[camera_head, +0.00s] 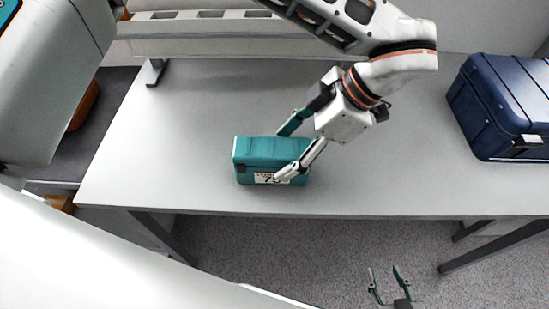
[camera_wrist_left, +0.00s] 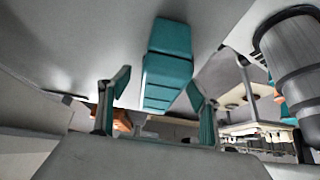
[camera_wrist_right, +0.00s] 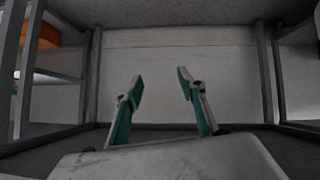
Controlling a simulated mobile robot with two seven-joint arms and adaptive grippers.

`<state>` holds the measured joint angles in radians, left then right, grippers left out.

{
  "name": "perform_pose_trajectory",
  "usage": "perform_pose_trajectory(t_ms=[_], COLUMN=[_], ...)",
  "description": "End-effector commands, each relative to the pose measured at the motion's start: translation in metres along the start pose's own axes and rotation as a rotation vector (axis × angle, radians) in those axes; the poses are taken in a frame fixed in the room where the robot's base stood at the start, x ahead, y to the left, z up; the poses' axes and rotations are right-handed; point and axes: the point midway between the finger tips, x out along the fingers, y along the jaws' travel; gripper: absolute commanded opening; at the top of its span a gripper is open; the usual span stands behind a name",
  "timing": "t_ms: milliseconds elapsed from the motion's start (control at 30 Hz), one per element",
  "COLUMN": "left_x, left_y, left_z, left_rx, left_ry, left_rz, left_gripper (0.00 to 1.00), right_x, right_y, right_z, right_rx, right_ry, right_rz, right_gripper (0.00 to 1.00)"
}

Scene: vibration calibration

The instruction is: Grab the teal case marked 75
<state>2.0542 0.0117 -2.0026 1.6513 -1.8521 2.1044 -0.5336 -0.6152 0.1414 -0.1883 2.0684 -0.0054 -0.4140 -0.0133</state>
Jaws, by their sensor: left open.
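The teal case (camera_head: 250,150) stands on the grey table near its front edge, with a white label reading 75 on its front. My left gripper (camera_head: 284,152) is open at the right part of the case, one finger behind it and one in front, partly covering the label. In the left wrist view the case (camera_wrist_left: 167,70) shows between and beyond the two spread fingers (camera_wrist_left: 160,90). I cannot tell whether either finger touches it. My right gripper (camera_head: 387,272) is open and empty, in front of the table; its spread fingers show in the right wrist view (camera_wrist_right: 156,88).
A dark blue case (camera_head: 500,105) stands at the table's right end. The grey table (camera_head: 190,100) is clear around the teal case to the left and behind. A pale rail (camera_head: 200,35) runs along the back. Carpeted floor (camera_head: 290,250) lies in front.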

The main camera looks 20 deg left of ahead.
Motion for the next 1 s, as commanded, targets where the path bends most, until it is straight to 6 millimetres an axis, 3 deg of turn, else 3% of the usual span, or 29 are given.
perform_pose_trajectory(t_ms=[500, 800, 867, 1000], left_x=[0.062, 0.066, 0.066, 0.066], left_y=[-0.003, -0.003, -0.003, -0.003], left_z=[0.002, 0.002, 0.002, 0.002], left_rx=[0.003, 0.000, 0.001, 0.001], left_ry=[0.000, -0.001, -0.001, -0.001], left_rz=[-0.004, 0.000, -0.001, -0.001], left_gripper=[0.63, 0.63, 0.50, 0.14], right_x=[0.003, 0.003, 0.003, 0.003], right_y=[-0.002, 0.000, 0.000, 0.000], right_z=[0.007, 0.000, 0.000, 0.000], right_rx=[-0.001, -0.003, -0.003, -0.004], right_ry=[-0.006, 0.006, 0.006, 0.006], right_rz=[-0.003, -0.001, -0.001, -0.001], right_gripper=[0.40, 0.40, 0.40, 0.40])
